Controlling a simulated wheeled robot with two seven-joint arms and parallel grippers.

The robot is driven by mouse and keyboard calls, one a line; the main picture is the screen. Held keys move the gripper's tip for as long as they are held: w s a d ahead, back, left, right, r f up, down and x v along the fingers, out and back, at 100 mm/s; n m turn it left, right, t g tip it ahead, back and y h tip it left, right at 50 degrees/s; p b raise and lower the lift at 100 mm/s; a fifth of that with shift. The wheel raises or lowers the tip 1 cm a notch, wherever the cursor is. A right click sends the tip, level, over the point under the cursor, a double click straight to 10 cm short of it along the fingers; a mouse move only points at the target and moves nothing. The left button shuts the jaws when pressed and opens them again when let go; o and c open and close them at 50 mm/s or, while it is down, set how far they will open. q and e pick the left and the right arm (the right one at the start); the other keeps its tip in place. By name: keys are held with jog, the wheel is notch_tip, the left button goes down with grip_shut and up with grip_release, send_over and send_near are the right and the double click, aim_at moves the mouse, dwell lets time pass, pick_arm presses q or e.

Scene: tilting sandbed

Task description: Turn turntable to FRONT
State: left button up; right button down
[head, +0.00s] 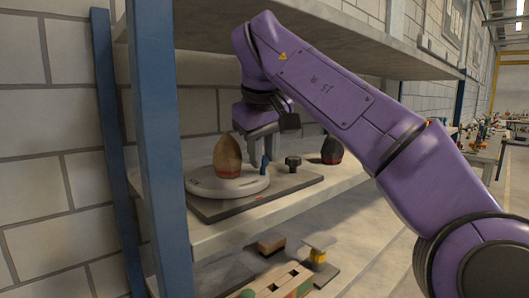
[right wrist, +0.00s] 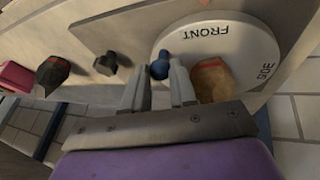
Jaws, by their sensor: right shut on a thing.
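The turntable (head: 240,189) is a pale round disc on a grey base plate on the shelf. In the right wrist view the disc (right wrist: 215,38) shows the word FRONT near its edge close to a red mark (right wrist: 205,3) on the plate, and part of another word, apparently SIDE, at the right. A blue peg (head: 265,166) stands at the disc's rim; it also shows in the right wrist view (right wrist: 159,70). My right gripper (head: 258,158) reaches down from above and is shut on the blue peg. A brown wooden piece with a red band (head: 228,157) stands on the disc. My left gripper is not in view.
A black knob (head: 293,163) stands on the base plate (head: 262,206) beside the disc. A dark piece with a red band (head: 331,150) stands farther right on the shelf. A blue post (head: 160,150) is at the left, a shelf (head: 330,40) above. Wooden items lie below.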

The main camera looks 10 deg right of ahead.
jog(key=shift+r, duration=0.1)
dwell(0.4)
jog(key=c, duration=0.9)
grip_release()
jog(key=shift+s+r, duration=0.15)
jog(key=shift+r, duration=0.2)
jog(key=s+b, duration=0.2)
jog(key=s, duration=0.1)
jog(key=shift+a+f+b, duration=0.25)
jog(key=shift+f+b, duration=0.1)
jog(key=shift+b, duration=0.05)
jog(key=s+a+r+b, duration=0.1)
jog(key=s+b, duration=0.2)
jog(key=s, duration=0.6)
jog(key=shift+a+b, duration=0.25)
jog(key=shift+b, duration=0.1)
jog(key=shift+s+d, duration=0.1)
